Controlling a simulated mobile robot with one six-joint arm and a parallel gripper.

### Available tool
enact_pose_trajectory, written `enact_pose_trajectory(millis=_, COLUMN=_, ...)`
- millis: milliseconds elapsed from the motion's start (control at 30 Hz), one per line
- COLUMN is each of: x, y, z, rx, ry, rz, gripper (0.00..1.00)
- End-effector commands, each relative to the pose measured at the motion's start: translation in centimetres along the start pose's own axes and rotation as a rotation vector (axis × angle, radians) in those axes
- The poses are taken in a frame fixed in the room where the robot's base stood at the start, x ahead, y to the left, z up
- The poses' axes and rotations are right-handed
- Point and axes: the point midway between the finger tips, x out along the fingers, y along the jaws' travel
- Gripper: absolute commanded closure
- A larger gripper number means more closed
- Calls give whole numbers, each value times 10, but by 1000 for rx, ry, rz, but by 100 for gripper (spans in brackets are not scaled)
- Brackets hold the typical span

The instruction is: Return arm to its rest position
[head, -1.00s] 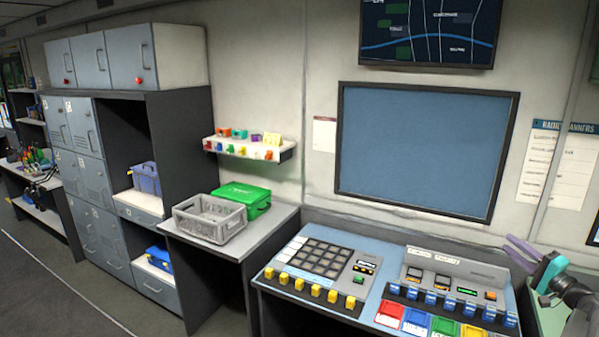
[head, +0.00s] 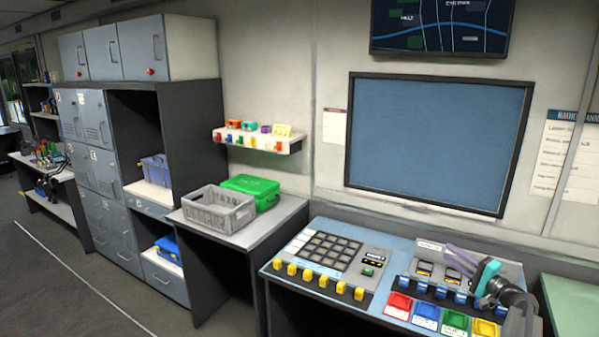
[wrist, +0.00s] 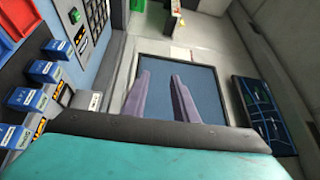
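My gripper (head: 453,257) shows at the lower right of the head view, with purple-grey fingers and a teal body. It is above the right part of the blue console (head: 385,247), near the row of blue switches. In the wrist view the two fingers of my gripper (wrist: 160,80) stand apart with nothing between them. They point toward the blue wall board (wrist: 205,95). The fingers hide part of the console's upper panel in the head view.
A grey crate (head: 218,212) and a green box (head: 262,193) sit on the side table left of the console. A small wall shelf (head: 258,142) holds several coloured items. Grey lockers (head: 100,165) stand at the left. Open floor (head: 60,285) lies in front of them.

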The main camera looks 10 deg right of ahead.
Motion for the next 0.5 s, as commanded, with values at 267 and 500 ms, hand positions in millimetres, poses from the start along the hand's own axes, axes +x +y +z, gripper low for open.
enact_pose_trajectory(millis=267, x=62, y=93, z=93, rx=58, ry=-132, rz=64, gripper=74)
enact_pose_trajectory(millis=500, x=97, y=169, z=179, rx=86, ry=-249, rz=150, gripper=74)
